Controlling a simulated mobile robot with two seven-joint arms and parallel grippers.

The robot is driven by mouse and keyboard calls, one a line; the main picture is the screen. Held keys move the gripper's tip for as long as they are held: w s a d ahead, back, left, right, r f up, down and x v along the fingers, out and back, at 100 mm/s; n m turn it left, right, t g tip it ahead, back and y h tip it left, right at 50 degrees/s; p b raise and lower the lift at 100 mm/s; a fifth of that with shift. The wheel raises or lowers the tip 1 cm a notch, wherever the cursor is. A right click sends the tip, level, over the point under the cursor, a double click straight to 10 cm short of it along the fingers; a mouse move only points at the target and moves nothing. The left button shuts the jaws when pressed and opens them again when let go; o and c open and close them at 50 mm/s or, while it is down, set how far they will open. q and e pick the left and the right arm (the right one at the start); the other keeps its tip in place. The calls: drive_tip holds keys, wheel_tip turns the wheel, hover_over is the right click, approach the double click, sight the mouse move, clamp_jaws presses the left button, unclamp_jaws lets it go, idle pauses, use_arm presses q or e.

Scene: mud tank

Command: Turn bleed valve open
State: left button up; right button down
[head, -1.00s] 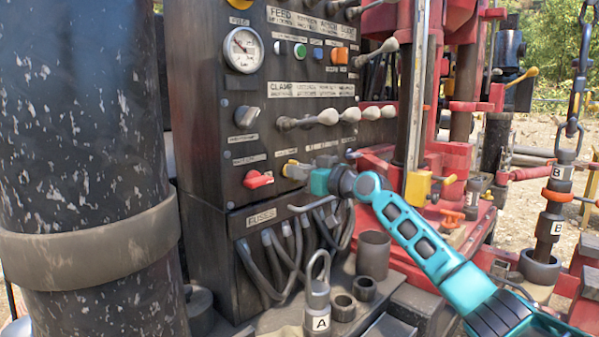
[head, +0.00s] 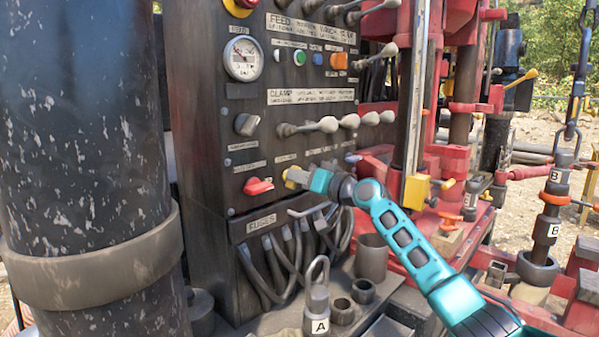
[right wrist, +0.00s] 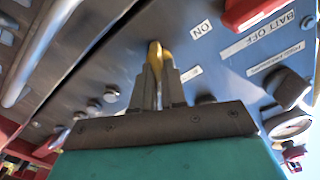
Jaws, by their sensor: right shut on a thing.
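A small yellow valve handle (head: 290,179) sits low on the dark control panel, right of the red switch; I take it for the bleed valve. My right gripper (head: 299,177) is shut on it, reaching in from the right. In the right wrist view the yellow handle (right wrist: 155,52) shows between the two grey fingertips (right wrist: 157,75) against the panel. The fingers hide its base and part of its length, and I cannot read its label or how far it is turned. My left gripper is not in view.
A red switch (head: 258,186) is close left of the handle. Black cables (head: 285,255) hang below it. Clamp levers (head: 320,125) stick out above. A thick dark pipe (head: 85,170) fills the left. A shackle block marked A (head: 317,305) stands in front.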

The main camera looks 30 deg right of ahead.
drive_tip(key=m+p, duration=0.1)
drive_tip(key=m, duration=0.2)
drive_tip(key=shift+r, duration=0.1)
drive_tip(key=shift+m+p, duration=0.4)
drive_tip(key=shift+p, duration=0.1)
drive_tip(key=m+p, duration=0.1)
drive_tip(key=m, duration=0.1)
drive_tip(key=shift+m+p, duration=0.35)
drive_tip(key=shift+m, duration=0.05)
drive_tip(key=m+p, duration=0.1)
drive_tip(key=m, duration=0.2)
drive_tip(key=shift+d+p, duration=0.15)
drive_tip(key=shift+p, duration=0.25)
drive_tip(key=shift+f+m+p, duration=0.25)
drive_tip(key=shift+m+p, duration=0.2)
drive_tip(key=shift+m, duration=0.35)
drive_tip(key=shift+f+m, duration=0.1)
drive_tip(key=shift+m, duration=0.3)
